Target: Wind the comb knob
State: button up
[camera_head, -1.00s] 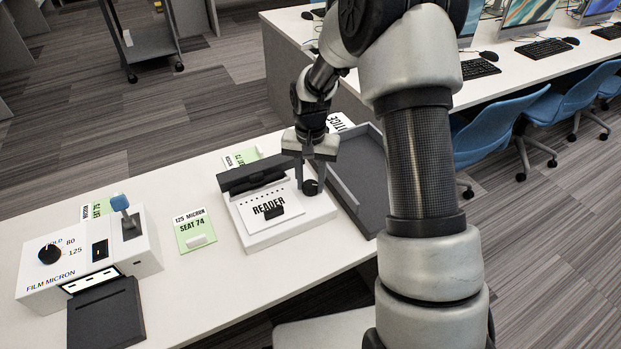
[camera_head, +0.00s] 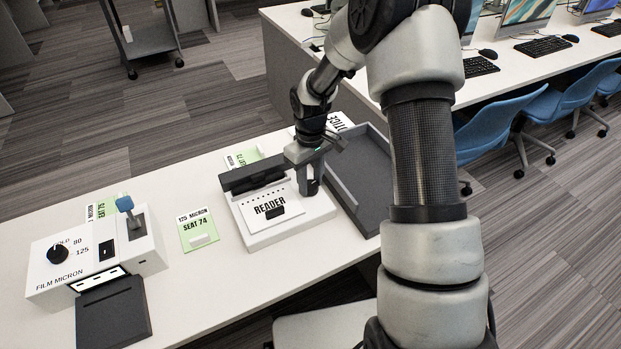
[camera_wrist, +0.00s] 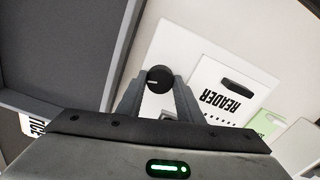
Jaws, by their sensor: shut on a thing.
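The black comb knob (camera_wrist: 159,80) is round with a pale pointer line. It sits at the right end of the white READER unit (camera_head: 262,238), which also shows in the wrist view (camera_wrist: 160,45). My gripper (camera_head: 312,188) is down at that end of the unit. In the wrist view its two fingers (camera_wrist: 158,92) lie on either side of the knob and are shut on it. In the head view the fingers largely hide the knob. A dark bar (camera_head: 238,180) runs along the back of the unit.
A grey tray (camera_head: 362,195) stands close to the right of the unit. A white FILM MICRON box (camera_head: 60,272) with a dial and a blue-topped lever (camera_head: 125,204) stands at the far left.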

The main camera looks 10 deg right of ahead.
aim_at(311, 184)
jog(key=shift+n+p, duration=0.4)
jog(key=shift+n, duration=1.2)
jog(key=o, duration=1.1)
jog(key=shift+c, duration=0.2)
notch_tip(311, 184, up, 18)
jog(key=p, duration=0.2)
jog(key=shift+f, duration=0.25)
